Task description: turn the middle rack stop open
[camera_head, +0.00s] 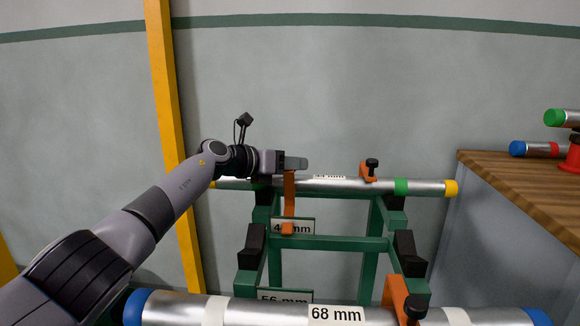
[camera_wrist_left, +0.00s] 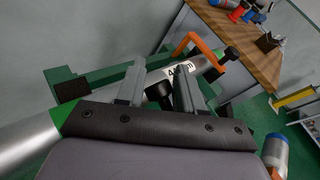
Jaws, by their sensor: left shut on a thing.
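My left gripper (camera_head: 292,163) reaches in from the left over the back pipe of a green rack (camera_head: 340,243). It is shut on a black knob (camera_wrist_left: 160,91), which shows between its two fingers in the left wrist view. An orange stop (camera_head: 289,197) hangs down from below the gripper, its lower end beside a size label. Another orange stop (camera_head: 368,172) with a black knob sits at the back pipe, right of the gripper. A third orange stop (camera_head: 395,294) stands at the front pipe. I cannot tell for certain which is the middle one.
The back pipe (camera_head: 330,185) has a green band and a yellow end. The front pipe (camera_head: 250,311) is marked 68 mm and has blue ends. A yellow post (camera_head: 172,120) stands behind my left arm. A wooden bench (camera_head: 520,183) with more pipes is at the right.

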